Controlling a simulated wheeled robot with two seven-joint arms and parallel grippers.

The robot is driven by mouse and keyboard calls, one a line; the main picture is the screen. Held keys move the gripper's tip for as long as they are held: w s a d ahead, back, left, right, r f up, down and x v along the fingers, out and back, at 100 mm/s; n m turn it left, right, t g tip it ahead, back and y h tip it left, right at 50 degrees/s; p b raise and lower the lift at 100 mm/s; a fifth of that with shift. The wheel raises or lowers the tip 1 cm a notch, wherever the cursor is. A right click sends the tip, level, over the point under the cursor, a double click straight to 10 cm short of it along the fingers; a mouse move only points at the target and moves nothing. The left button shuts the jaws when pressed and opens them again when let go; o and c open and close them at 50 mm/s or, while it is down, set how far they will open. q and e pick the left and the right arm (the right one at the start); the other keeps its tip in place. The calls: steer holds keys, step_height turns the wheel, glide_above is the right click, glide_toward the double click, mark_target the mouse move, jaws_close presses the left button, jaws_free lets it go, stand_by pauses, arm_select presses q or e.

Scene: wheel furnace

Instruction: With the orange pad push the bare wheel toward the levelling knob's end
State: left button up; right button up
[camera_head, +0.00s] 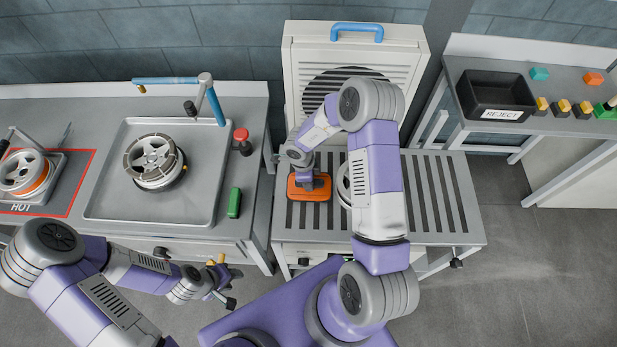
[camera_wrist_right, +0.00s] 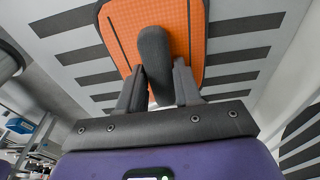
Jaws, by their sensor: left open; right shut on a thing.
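The orange pad (camera_head: 309,192) lies on the slatted grey bench (camera_head: 475,236), at its left part. My right gripper (camera_head: 303,170) is above the pad, shut on its dark handle; the wrist view shows the fingers around this handle (camera_wrist_right: 155,60). The bare wheel (camera_head: 343,186) is just right of the pad, a pale rim largely hidden behind my right arm. I cannot tell whether pad and wheel touch. Dark knobs show at the bench's front left (camera_head: 303,262) and front right (camera_head: 456,263); which is the levelling knob is unclear. My left gripper (camera_head: 226,287) is open and empty before the left counter.
A vented cabinet (camera_head: 301,68) with a blue handle stands behind the bench. A tray (camera_head: 103,200) with a tyred wheel (camera_head: 153,160) is on the left counter, beside a green block (camera_head: 234,203). A black reject bin (camera_head: 497,93) is at right. The bench's right slats look clear.

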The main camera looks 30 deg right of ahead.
steer(key=shift+d+f, duration=0.1)
stand_by(0.4)
